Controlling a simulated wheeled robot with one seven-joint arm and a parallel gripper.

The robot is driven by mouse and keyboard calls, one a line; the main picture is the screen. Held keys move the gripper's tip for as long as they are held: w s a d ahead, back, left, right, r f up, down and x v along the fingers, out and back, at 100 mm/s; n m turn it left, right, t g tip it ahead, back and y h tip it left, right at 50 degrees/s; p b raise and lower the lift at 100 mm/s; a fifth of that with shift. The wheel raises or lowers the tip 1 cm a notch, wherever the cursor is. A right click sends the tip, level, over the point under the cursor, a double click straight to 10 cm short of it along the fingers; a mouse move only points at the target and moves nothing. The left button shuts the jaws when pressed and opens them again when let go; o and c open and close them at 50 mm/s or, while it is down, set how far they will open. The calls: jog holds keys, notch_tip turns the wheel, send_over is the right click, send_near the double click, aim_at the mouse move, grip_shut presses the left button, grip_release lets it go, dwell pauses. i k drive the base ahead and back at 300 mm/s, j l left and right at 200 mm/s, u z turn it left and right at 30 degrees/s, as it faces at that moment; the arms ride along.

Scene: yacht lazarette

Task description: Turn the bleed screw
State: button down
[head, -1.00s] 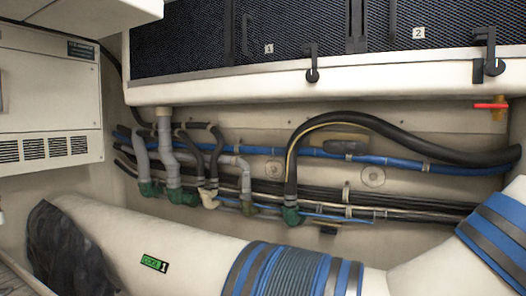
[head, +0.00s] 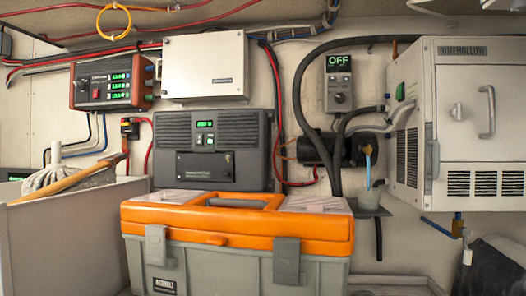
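I cannot make out a part that is clearly the bleed screw. A black cylindrical unit (head: 318,148) with hoses is on the wall right of centre. At its right end is a small fitting with an orange-brown top and a light blue part (head: 368,165) hanging down. My gripper is not in view.
An orange-lidded grey toolbox (head: 235,240) stands in front. A white cabinet (head: 470,130) is at right, and a control panel reading OFF (head: 338,80) is above the black unit. A grey bin (head: 70,240) with a mop (head: 75,178) is at left.

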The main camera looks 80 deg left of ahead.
aim_at(367, 150)
jog(key=u, duration=1.2)
